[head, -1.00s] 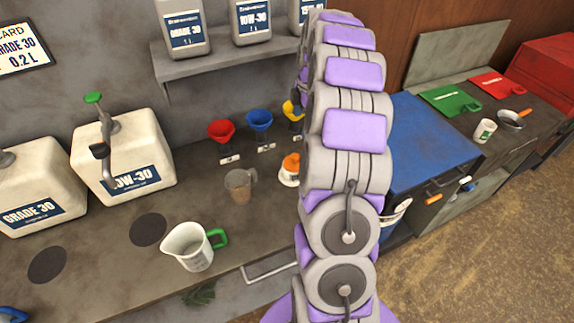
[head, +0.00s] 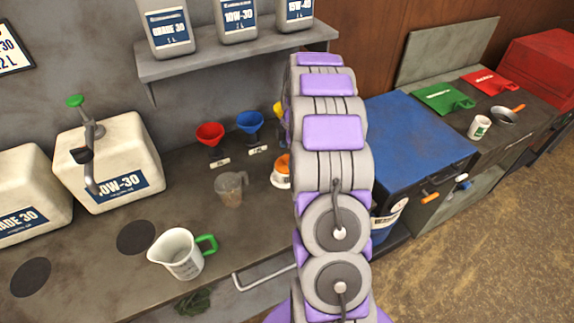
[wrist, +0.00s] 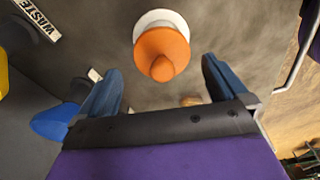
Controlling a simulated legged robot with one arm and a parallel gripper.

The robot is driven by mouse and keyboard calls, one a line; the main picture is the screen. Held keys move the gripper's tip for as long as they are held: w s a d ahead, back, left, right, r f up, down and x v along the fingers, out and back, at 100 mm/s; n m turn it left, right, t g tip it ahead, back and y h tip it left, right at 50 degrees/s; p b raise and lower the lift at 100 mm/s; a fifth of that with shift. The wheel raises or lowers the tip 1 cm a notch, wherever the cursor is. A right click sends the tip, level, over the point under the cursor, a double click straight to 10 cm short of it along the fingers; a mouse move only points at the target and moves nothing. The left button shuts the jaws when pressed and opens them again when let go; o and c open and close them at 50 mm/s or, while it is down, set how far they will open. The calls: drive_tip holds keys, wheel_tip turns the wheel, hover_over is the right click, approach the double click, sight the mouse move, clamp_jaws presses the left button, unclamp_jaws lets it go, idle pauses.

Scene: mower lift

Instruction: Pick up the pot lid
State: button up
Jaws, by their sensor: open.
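The pot lid is an orange dome with a rounded knob (wrist: 162,55). It sits on a white round pot (wrist: 162,19) in the upper middle of the wrist view. In the head view the orange lid (head: 282,163) and white pot show on the bench, partly hidden behind my arm. My gripper (wrist: 161,66) is open, its two blue fingers spread apart. In the wrist view the lid lies ahead, between the lines of the fingertips. I see no contact. The gripper itself is hidden in the head view.
A clear jug (head: 230,190) stands left of the pot. A measuring jug with a green handle (head: 180,254) is nearer the bench front. Red (head: 210,134) and blue (head: 250,122) funnels stand behind. A shelf (head: 240,46) holds oil containers above. A blue-topped cabinet (head: 420,135) is right.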

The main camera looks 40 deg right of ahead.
sight(287, 156)
drive_tip(key=f, duration=0.3)
drive_tip(key=shift+w+a+f+b, duration=0.1)
drive_tip(key=shift+a+b, duration=0.25)
drive_tip(key=shift+a, duration=0.1)
drive_tip(key=c, duration=1.1)
drive_tip(key=shift+o, duration=0.2)
